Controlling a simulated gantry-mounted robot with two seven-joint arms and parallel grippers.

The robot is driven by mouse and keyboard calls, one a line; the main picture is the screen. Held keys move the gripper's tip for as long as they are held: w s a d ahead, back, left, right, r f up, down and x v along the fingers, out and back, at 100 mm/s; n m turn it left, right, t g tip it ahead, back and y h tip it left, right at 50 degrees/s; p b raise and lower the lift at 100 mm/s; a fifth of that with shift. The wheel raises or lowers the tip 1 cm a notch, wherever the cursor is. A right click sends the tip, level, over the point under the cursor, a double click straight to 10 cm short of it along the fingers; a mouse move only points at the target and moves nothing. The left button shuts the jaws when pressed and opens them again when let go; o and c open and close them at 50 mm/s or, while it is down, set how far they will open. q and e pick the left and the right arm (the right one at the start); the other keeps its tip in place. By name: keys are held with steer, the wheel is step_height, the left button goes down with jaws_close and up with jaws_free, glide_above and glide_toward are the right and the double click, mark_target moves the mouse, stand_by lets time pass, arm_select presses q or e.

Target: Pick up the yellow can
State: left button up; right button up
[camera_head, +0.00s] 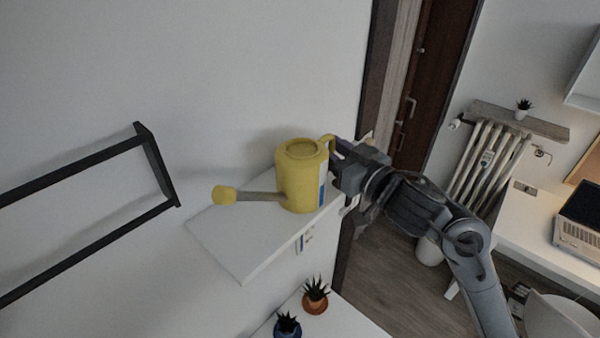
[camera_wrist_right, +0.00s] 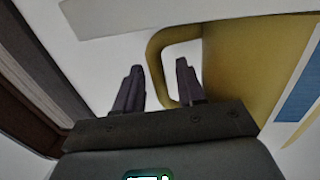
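The yellow can (camera_head: 302,178) is a watering can with a long grey spout and a yellow rose pointing left. It stands upright on a white wall shelf (camera_head: 238,248). Its handle (camera_head: 328,140) is on the right side, partly hidden by my right gripper (camera_head: 340,163). In the right wrist view the yellow handle loop (camera_wrist_right: 156,48) rises ahead of the fingers, and the can's body is at right. My right gripper (camera_wrist_right: 160,70) is open, its two dark fingers apart with the handle's outer bar between them in the picture. I cannot tell whether they touch it. My left gripper is out of view.
Two small potted plants, one in an orange pot (camera_head: 315,302) and one in a blue pot (camera_head: 287,329), stand on a lower white surface. A black wall frame (camera_head: 150,165) is at left. A radiator (camera_head: 478,160) and desk (camera_head: 528,222) are at right.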

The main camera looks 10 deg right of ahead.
jaws_close()
steer(key=shift+r, duration=0.2)
